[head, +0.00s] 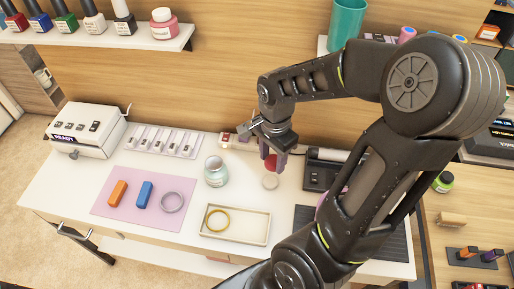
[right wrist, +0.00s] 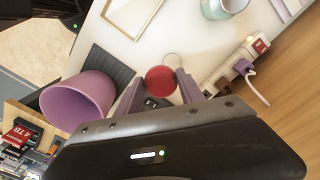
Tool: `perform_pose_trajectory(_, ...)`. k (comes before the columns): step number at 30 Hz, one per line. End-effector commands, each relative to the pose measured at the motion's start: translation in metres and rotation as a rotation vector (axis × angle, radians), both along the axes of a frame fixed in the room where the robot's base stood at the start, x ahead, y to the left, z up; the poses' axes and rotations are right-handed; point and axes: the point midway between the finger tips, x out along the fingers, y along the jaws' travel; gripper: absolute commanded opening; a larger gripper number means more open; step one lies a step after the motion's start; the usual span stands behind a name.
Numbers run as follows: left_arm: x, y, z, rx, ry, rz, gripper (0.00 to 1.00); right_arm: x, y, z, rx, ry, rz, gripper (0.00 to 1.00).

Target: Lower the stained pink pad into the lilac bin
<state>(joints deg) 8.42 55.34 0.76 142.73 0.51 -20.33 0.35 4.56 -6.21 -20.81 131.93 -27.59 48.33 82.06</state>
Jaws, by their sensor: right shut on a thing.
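The stained pink pad (right wrist: 160,80) shows as a round, dark red disc between the two lilac fingers of my right gripper (right wrist: 160,90). In the head view the right gripper (head: 273,163) is shut on the red pad (head: 270,162), above the back of the white desk. The lilac bin (right wrist: 78,100) shows in the right wrist view as an open, tapered cup, left of the gripper and apart from the pad. In the head view my right arm hides most of the bin. My left gripper is not in view.
A glass jar (head: 216,171), a cream tray (head: 235,224) with a yellow ring, and a pink mat (head: 144,196) lie left of the gripper. A power strip (right wrist: 255,48) runs along the wall. A black device (head: 320,174) stands to the right.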

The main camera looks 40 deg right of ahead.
Motion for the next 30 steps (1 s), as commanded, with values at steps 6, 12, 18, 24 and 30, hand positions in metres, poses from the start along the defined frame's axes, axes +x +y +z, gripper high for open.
perform_pose_trajectory(6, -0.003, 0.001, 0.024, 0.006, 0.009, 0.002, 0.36, -0.044, -0.009, 0.023, 0.001, -0.001, -0.005, 0.08)
perform_pose_trajectory(12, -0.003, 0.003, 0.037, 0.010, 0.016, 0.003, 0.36, -0.084, -0.018, 0.032, 0.000, 0.000, -0.005, 0.08)
perform_pose_trajectory(18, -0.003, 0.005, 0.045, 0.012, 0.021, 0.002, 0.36, -0.122, -0.027, 0.034, 0.000, -0.001, -0.006, 0.08)
perform_pose_trajectory(24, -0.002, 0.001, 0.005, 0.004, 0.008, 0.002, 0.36, -0.156, -0.035, 0.024, -0.004, -0.006, -0.008, 0.08)
perform_pose_trajectory(30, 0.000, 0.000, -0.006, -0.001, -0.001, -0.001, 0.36, -0.194, -0.043, 0.025, -0.002, -0.003, -0.007, 0.08)
